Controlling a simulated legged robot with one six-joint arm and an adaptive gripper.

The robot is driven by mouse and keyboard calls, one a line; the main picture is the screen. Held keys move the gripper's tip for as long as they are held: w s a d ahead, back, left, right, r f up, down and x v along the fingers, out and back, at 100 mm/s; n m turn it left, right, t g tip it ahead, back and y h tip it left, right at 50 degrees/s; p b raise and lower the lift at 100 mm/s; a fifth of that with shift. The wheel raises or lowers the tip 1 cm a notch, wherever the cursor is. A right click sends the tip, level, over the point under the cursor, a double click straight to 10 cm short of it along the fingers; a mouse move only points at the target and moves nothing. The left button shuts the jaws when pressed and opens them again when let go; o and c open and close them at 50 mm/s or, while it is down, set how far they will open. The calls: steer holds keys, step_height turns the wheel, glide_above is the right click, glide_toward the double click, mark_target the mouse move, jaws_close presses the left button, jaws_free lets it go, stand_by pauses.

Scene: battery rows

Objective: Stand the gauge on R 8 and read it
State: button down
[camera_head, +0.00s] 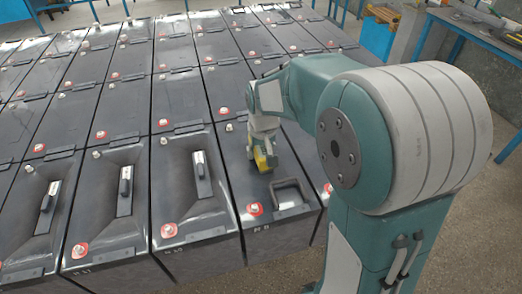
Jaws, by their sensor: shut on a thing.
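My arm reaches down from the right over the front row of dark grey batteries. My gripper (266,152) is at its end and looks shut on a small yellow thing (263,160), likely the gauge. The gauge is low over or on the lid of the front-row battery (237,170) at the right, behind its black handle. I cannot tell whether it touches the lid. The gripper and arm hide part of it and its face is not visible. A small label (262,228) on this battery's front edge is too small to read surely.
Rows of similar batteries with red-ringed terminals (168,230) fill the left and middle. Several front ones have raised grey handles (202,175). A blue-framed table (470,25) stands at the back right. Floor (215,280) is clear in front.

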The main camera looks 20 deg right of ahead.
steer(key=shift+a, duration=0.4)
steer(key=shift+c, duration=0.5)
jaws_free()
steer(key=shift+d+f, duration=0.1)
steer(key=shift+d, duration=0.2)
